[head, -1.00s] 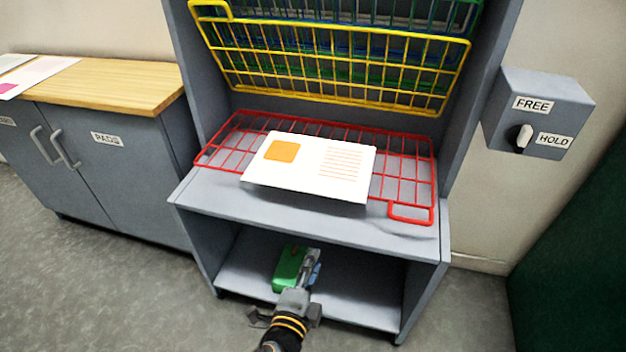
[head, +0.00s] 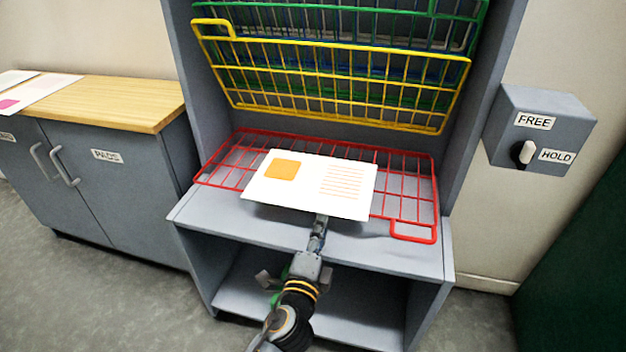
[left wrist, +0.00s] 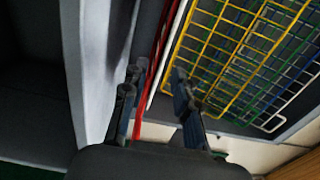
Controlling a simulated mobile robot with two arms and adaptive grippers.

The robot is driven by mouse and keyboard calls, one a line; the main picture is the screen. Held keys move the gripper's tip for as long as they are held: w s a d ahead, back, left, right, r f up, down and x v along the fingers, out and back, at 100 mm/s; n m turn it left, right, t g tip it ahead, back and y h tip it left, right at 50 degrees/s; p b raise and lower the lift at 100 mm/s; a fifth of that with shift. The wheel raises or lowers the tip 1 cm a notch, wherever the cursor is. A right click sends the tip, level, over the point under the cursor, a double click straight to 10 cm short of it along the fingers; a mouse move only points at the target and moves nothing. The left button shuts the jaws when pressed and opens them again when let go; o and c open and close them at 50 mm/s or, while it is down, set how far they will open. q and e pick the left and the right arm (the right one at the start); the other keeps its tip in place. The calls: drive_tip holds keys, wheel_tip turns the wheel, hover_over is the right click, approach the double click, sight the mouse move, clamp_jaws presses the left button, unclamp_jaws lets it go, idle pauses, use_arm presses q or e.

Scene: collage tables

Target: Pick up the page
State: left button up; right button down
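The white page (head: 300,195) with an orange square and orange lines lies on the red wire rack (head: 412,190), its front edge sticking out past the rack over the grey ledge. My left gripper (head: 320,222) is at the middle of the page's front edge, its tips partly hidden under the page. In the left wrist view the two fingers (left wrist: 153,92) stand apart. The page shows there edge-on as a thin white strip (left wrist: 168,58) beside the red rack, lined up with the gap between the fingers. I cannot tell whether they touch it. My right gripper is not in view.
Yellow (head: 345,85) and green (head: 385,18) racks are tilted up above the red one. A grey box (head: 545,130) marked FREE and HOLD is on the right wall. A cabinet with a wooden top (head: 110,100) holds papers at left. A green object (head: 277,298) is partly hidden on the lower shelf.

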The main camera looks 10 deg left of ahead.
use_arm(q)
drive_tip(key=w, duration=0.4)
drive_tip(key=shift+w+a+r, duration=0.1)
drive_tip(key=shift+w+r, duration=0.05)
drive_tip(key=shift+r, duration=0.05)
drive_tip(key=shift+c, duration=0.5)
clamp_jaws()
drive_tip(key=shift+r, duration=0.15)
